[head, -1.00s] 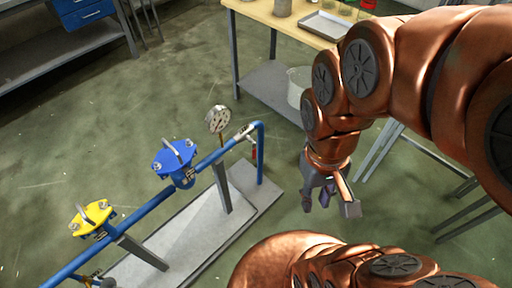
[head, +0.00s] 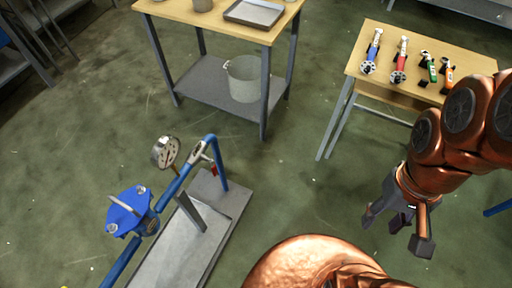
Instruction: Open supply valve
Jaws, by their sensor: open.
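A blue valve (head: 128,211) with a silver bar handle on top sits on a blue pipe (head: 124,262) at the lower left. A small valve with a red handle (head: 212,169) hangs near the pipe's far bend. I cannot tell which of these is the supply valve. My gripper (head: 396,232) is at the right, open and empty, pointing down. It is well apart from the pipe and its valves, with floor showing between them.
A round gauge (head: 166,152) stands on the pipe, above a grey base (head: 231,209). A wooden table (head: 263,29) with a tray (head: 254,12) and a bucket (head: 245,79) below is behind. Another table (head: 378,79) holds several coloured tools at the right. Open floor lies between.

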